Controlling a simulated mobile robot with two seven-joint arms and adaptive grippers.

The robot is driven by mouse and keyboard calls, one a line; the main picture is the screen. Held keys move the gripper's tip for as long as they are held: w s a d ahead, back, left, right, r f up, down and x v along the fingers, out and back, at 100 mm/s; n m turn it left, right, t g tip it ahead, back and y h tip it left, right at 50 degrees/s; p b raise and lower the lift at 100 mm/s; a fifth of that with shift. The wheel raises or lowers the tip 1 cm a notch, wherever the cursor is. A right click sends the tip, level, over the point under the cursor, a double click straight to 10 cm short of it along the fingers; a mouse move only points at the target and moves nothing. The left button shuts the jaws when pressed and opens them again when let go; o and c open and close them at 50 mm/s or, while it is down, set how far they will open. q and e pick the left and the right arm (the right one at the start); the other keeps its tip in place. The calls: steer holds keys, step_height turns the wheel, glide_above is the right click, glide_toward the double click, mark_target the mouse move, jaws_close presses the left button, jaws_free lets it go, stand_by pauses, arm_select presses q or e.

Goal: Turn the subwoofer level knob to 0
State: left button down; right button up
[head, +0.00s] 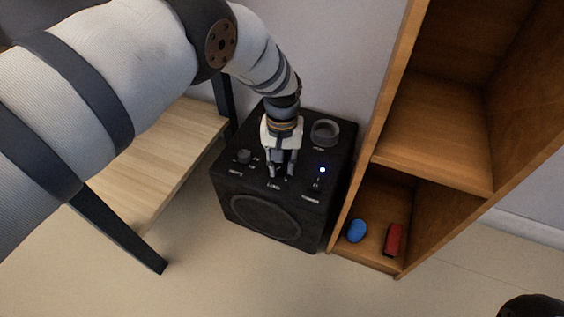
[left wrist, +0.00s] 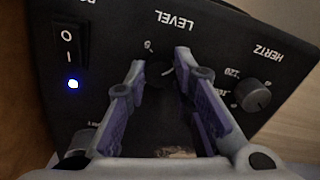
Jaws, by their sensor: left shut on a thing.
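The subwoofer (head: 232,196) is a black box on the floor, with its controls on the top face and a round speaker on the front. My left gripper (head: 282,172) reaches down to the top face from above. In the left wrist view its purple-padded fingers (left wrist: 162,75) stand on either side of the dark level knob (left wrist: 160,72), under the upside-down word LEVEL, and are shut on it. The knob is mostly hidden between the fingers, and its pointer setting cannot be read clearly. The hertz knob (left wrist: 253,95) is apart from the fingers, to the right.
A power switch (left wrist: 68,42) and lit blue light (left wrist: 73,84) are left of the fingers in the wrist view. A large round dial (head: 325,132) sits behind the gripper. A wooden shelf (head: 432,130) holding a blue object (head: 356,230) and red object (head: 394,240) stands close right; a wooden table (head: 170,150) stands left.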

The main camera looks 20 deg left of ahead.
mark_target(282, 167)
arm_select(q)
steer(key=c, duration=1.4)
jaws_free()
step_height(282, 167, up, 12)
